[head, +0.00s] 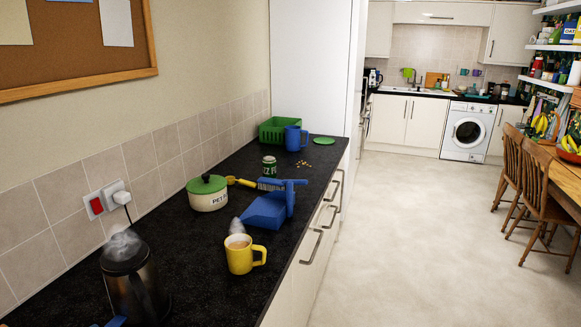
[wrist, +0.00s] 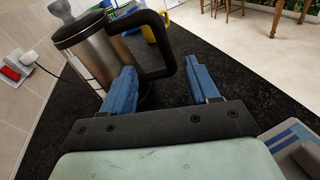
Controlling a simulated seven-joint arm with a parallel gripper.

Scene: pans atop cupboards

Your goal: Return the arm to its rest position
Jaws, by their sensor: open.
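My gripper (wrist: 160,66) is open, with its two blue fingers apart and nothing held between them. A steel kettle with a black handle (wrist: 84,42) stands just ahead of the fingers in the wrist view. Its handle shows in the gap between the fingers, and I cannot tell how close they are to it. In the head view the kettle (head: 137,290) stands on the dark worktop at the lower left, steaming. A small blue piece at the bottom edge there may be a fingertip; the rest of my arm is out of that view.
The worktop (head: 190,255) also holds a steaming yellow mug (head: 238,258), a blue dustpan (head: 266,210) with a brush, a green-lidded pot (head: 208,196), a can (head: 269,166), a blue mug (head: 294,138) and a green basket (head: 271,124). A tiled wall (head: 75,205) bounds it at left; open floor lies right.

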